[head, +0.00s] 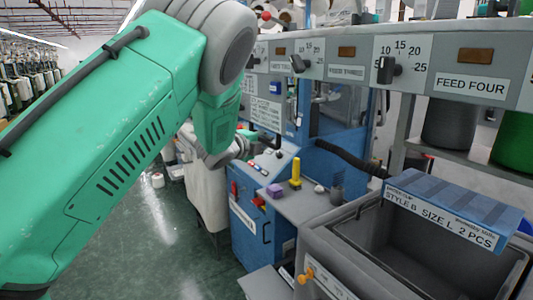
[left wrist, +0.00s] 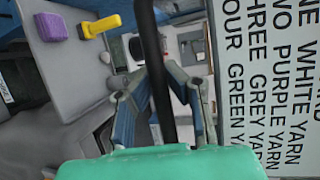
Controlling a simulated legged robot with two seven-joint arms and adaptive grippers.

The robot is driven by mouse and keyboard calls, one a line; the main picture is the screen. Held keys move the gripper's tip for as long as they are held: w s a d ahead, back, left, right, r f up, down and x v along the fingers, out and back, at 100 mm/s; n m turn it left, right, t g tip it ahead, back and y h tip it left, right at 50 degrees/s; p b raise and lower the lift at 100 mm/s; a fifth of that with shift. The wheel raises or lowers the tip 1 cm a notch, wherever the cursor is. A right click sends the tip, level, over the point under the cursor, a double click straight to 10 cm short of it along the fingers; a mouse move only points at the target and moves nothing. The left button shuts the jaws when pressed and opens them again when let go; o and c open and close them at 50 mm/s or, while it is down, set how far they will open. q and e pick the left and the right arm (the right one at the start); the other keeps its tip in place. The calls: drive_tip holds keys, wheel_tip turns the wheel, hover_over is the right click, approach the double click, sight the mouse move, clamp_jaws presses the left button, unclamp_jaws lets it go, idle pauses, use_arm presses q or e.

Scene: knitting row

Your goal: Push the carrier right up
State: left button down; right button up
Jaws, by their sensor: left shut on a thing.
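My left arm crosses the head view from the left, and its left gripper (head: 238,150) is mostly hidden behind my own wrist at the blue machine. In the left wrist view, the two fingers of the left gripper (left wrist: 160,72) close in from both sides on a black bar (left wrist: 151,40). The bar runs upright through the picture between them. A black curved bar (head: 266,140) also shows beside my wrist in the head view. No part is labelled as the carrier, so I cannot tell it apart from this bar. My right gripper is not in view.
A blue machine (head: 249,236) carries a purple block (head: 274,190) and a yellow post (head: 296,171). A grey bin (head: 345,226) with a blue-topped size label stands at right. A yarn list sign (left wrist: 265,70) is close on the wrist view's right.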

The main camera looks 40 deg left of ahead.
sight(262, 114)
use_arm(q)
wheel_tip(262, 114, up, 8)
drive_tip(key=p, duration=0.3)
drive_tip(key=shift+r, duration=0.2)
drive_tip(key=shift+a, duration=0.1)
drive_tip(key=c, duration=2)
unclamp_jaws()
drive_tip(key=shift+r, duration=0.1)
drive_tip(key=shift+o, duration=1)
drive_tip(key=shift+s, duration=0.25)
drive_tip(key=shift+s, duration=0.1)
drive_tip(key=s+r, duration=0.2)
drive_tip(key=s, duration=0.9)
drive_tip(key=shift+s, duration=0.25)
